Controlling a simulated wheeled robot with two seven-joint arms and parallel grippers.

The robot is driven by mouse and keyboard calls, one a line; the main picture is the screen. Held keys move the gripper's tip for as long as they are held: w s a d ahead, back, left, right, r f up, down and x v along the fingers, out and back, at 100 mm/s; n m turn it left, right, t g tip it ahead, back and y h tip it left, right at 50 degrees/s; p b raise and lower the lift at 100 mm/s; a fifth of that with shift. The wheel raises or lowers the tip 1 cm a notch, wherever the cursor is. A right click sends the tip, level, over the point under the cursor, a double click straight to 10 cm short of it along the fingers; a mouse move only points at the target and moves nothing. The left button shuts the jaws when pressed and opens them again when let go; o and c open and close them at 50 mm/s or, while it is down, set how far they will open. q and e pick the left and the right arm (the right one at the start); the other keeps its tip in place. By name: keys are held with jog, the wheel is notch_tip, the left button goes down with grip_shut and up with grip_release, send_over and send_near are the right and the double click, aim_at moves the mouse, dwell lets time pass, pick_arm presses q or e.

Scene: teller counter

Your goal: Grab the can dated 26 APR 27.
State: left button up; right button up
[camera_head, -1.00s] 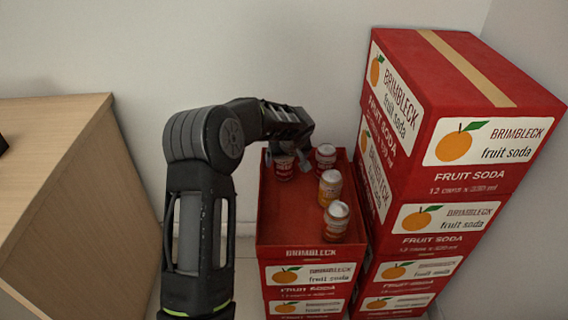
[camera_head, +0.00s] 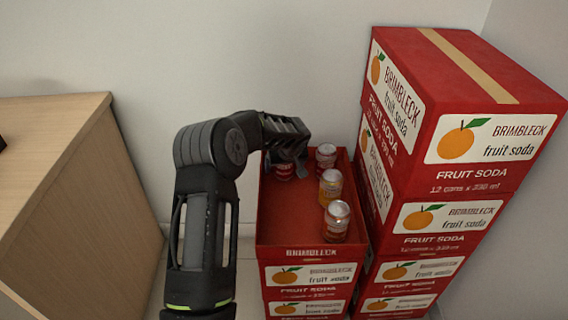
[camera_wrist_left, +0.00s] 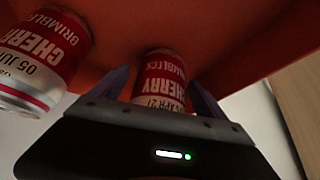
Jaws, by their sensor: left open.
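A red-and-white cherry can (camera_wrist_left: 165,75) stands between the two fingers of my left gripper (camera_wrist_left: 157,88) in the left wrist view. In the head view this can (camera_head: 284,173) is at the back left of the open red box, mostly covered by the left gripper (camera_head: 290,155). My right gripper is not in view.
Another cherry can (camera_wrist_left: 45,58), dated 05 JUN, is beside it. In the head view a red can (camera_head: 325,157) and two orange-yellow cans (camera_head: 330,186) (camera_head: 337,220) line the right side of the open box (camera_head: 285,238). Taller stacked cartons (camera_head: 460,190) rise to the right.

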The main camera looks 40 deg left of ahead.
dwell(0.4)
pick_arm(q)
grip_shut()
dwell(0.8)
notch_tip(320, 180, up, 10)
jog(key=shift+r+p, duration=0.1)
jog(key=shift+p, duration=1.1)
